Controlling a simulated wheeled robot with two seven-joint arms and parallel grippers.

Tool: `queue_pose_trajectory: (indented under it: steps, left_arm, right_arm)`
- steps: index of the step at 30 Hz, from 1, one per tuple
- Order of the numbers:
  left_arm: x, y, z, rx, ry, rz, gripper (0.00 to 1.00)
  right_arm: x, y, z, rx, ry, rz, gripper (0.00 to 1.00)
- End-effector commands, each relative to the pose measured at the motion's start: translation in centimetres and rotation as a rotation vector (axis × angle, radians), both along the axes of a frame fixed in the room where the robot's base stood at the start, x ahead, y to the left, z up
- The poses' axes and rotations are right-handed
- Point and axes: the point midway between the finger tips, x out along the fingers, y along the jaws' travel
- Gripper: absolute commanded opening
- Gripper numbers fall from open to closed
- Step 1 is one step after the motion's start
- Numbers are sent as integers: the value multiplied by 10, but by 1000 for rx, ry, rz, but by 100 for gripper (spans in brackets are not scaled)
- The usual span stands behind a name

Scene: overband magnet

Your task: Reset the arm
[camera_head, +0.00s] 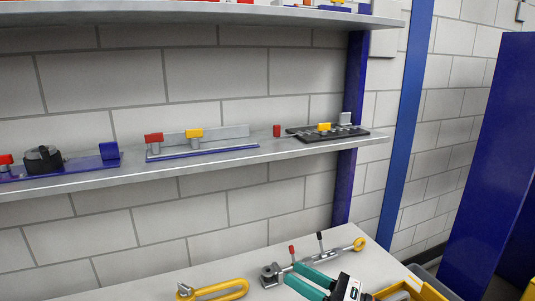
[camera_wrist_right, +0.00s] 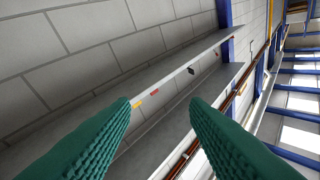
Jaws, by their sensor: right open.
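My right gripper (camera_head: 291,273) is low in the head view, over the front of the light work table (camera_head: 140,291). Its two teal fingers are apart with nothing between them. In the right wrist view the gripper (camera_wrist_right: 160,102) shows two ribbed green fingers spread wide, with the shelf edge and wall beyond the gap. My left gripper is not in either view.
A metal clamp-like fixture (camera_head: 330,256) with red and black levers lies just behind the right gripper. A yellow loop handle (camera_head: 220,289) lies to its left, and a yellow bin (camera_head: 425,289) to its right. A shelf (camera_head: 230,162) with fixtures runs above; a blue post (camera_head: 402,130) stands right.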

Motion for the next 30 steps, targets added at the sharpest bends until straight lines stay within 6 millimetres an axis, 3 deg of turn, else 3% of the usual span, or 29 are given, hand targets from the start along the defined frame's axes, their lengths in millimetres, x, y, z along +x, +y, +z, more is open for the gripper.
queue_pose_trajectory:
  steps: [3,5,8,11,15,18,21,27,28,30]
  left_arm:
    - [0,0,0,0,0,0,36]
    - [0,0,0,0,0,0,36]
    - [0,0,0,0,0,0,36]
    - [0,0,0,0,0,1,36]
    - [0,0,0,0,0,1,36]
    - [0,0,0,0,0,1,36]
    - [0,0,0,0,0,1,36]
    - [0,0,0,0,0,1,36]
    - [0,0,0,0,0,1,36]
    - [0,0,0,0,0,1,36]
  right_arm:
    - [5,-30,12,411,264,-161,42]
    - [8,-51,7,609,409,-246,42]
    - [8,-90,-19,931,658,-397,42]
    - [-5,-124,-63,1233,913,-565,42]
    - [-50,-154,-139,1610,1261,-833,42]
    - [-91,-159,-182,1803,1454,-1015,42]
    - [-129,-158,-210,1931,1595,-1175,42]
    - [-196,-148,-242,2085,1795,-1454,42]
    - [-206,-146,-245,-2081,-1802,1480,42]
    - [-229,-142,-251,-1984,-1742,1479,42]
